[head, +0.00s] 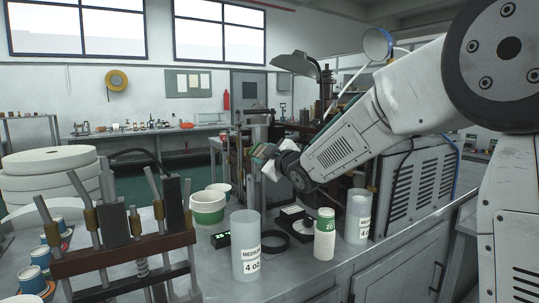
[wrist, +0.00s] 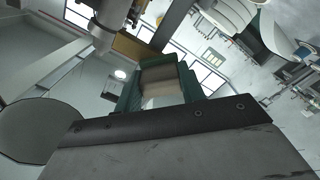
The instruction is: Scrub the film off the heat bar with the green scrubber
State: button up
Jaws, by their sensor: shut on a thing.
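My gripper (head: 270,167) is at the machine in the middle of the head view, its fingers small and partly hidden by my wrist. It is shut on a small block with green on it, which looks like the green scrubber (head: 263,151). In the wrist view, green sides (wrist: 190,84) flank a pale beige block (wrist: 161,88), beyond a dark strip with screws. I cannot clearly pick out the heat bar or its film among the machine parts. I cannot tell whether the scrubber touches it.
A brown rack of upright tools (head: 120,252) stands at front left. White paper rolls (head: 50,165) are behind it.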

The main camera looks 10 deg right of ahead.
jog(key=shift+s+a, duration=0.15)
jog(key=shift+a, duration=0.45)
jog(key=shift+s+a, duration=0.15)
jog(key=shift+a, duration=0.45)
jog(key=shift+w+d, duration=0.4)
jog(key=shift+d, duration=0.85)
jog(key=shift+w+d, duration=0.45)
jog(key=shift+d, duration=0.8)
jog(key=shift+w+d, duration=0.4)
jog(key=shift+d, duration=0.85)
jog(key=shift+s+a, duration=0.4)
jog(key=shift+a, duration=0.9)
jog(key=shift+s+a, duration=0.35)
jog(key=shift+a, duration=0.9)
jog(key=shift+s+a, duration=0.4)
jog(key=shift+a, duration=0.9)
jog(key=v, duration=0.6)
jog(key=shift+s, duration=0.1)
jog(key=shift+v, duration=1.4)
jog(key=shift+d, duration=0.1)
